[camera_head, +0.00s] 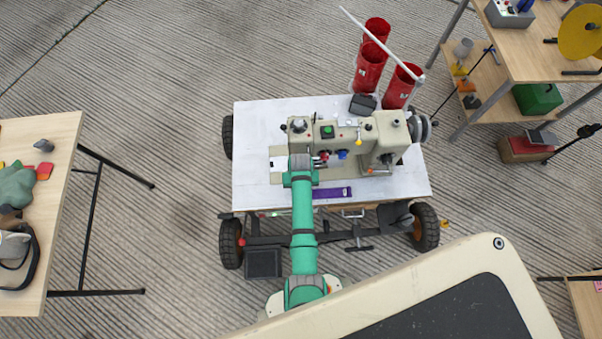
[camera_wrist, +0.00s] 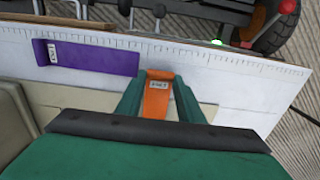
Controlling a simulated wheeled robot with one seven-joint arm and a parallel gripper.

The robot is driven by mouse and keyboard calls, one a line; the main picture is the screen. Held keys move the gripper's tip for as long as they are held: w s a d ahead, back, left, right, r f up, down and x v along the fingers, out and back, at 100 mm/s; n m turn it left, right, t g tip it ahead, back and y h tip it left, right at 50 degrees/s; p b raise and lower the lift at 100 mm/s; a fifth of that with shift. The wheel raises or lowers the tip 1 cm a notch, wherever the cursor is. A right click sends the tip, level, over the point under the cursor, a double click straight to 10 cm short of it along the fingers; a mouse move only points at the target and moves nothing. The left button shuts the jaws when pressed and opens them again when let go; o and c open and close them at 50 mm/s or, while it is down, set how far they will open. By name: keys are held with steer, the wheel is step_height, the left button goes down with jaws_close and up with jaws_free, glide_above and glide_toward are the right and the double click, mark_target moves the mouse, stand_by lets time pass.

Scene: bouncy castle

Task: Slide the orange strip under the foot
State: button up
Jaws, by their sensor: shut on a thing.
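The orange strip (camera_wrist: 157,104), with a small white label, is between the two green fingers of my gripper (camera_wrist: 160,97) in the wrist view. The fingers are shut on it, low over the pale table top. The cream sewing machine (camera_head: 352,132) stands on the white table in the head view. My green arm reaches its left end and covers the fingertips, the strip and the area of the foot there. The foot is not clearly visible in either view, so I cannot tell its distance from the strip.
A purple strip (camera_head: 332,193) lies on the white table (camera_head: 255,120), right of my arm; it also shows in the wrist view (camera_wrist: 90,57). Red cylinders (camera_head: 371,68) stand behind the machine. The table's left part is clear. A wooden table (camera_head: 60,150) is at far left.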

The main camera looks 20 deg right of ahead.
steer(key=o, duration=1.1)
steer(key=shift+o, duration=0.2)
steer(key=shift+r, duration=0.1)
step_height(320, 180, up, 11)
steer(key=shift+f, duration=0.2)
steer(key=s+a+r+n+t+h, duration=0.15)
steer(key=s+a+t, duration=0.25)
steer(key=s+t, duration=0.55)
steer(key=s+a+r+t, duration=0.2)
steer(key=s+a+r, duration=0.1)
steer(key=r, duration=0.6)
steer(key=s+a+r+n+t+y, duration=0.1)
steer(key=s+a+r+t, duration=0.1)
steer(key=s+r, duration=0.4)
steer(key=s+a+r+t, duration=0.2)
steer(key=s+a+r, duration=0.2)
steer(key=r, duration=0.8)
steer(key=shift+s+a+r+n, duration=0.15)
steer(key=shift+s+n, duration=0.2)
steer(key=shift+s, duration=0.1)
